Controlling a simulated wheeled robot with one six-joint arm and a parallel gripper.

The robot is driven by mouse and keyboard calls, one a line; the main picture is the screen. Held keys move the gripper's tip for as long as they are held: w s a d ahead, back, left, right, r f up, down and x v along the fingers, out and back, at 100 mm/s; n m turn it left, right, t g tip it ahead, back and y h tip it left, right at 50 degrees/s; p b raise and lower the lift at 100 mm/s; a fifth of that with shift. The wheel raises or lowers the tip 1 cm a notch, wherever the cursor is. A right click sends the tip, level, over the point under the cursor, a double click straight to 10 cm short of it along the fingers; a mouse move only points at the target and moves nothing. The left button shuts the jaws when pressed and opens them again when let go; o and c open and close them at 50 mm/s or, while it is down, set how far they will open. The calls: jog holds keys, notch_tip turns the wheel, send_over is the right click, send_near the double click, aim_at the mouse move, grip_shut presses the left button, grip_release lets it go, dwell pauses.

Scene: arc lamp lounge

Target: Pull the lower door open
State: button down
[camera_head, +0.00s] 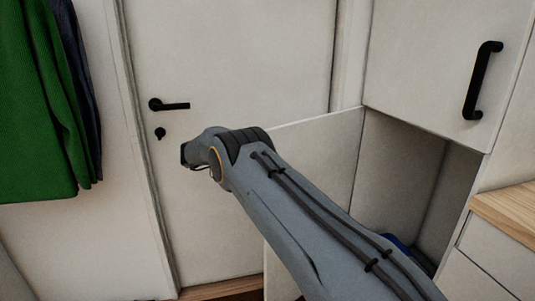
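The lower door (312,140) of the white cabinet stands swung open. It sticks out to the left of the opening, and my arm covers much of it. The cabinet's inside (395,180) is exposed, with a small blue thing (398,243) low inside, mostly hidden behind my arm. My arm reaches across to the left, past the open door's edge. Only a dark part at its far end shows; the gripper's fingers and the lower door's handle cannot be made out.
The upper door (425,60) with a black handle (482,80) is closed. A white room door (230,60) with a black lever (170,105) stands behind. Green clothing (40,110) hangs at left. A wood-topped drawer unit (510,208) stands at right.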

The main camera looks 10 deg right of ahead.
jog(key=shift+w+d+r, duration=0.1)
jog(key=shift+w+d, duration=0.05)
jog(key=shift+d, duration=0.05)
jog(key=c, duration=2)
grip_release()
jog(key=shift+o, duration=0.7)
jog(key=shift+d, duration=0.15)
jog(key=shift+a, duration=0.3)
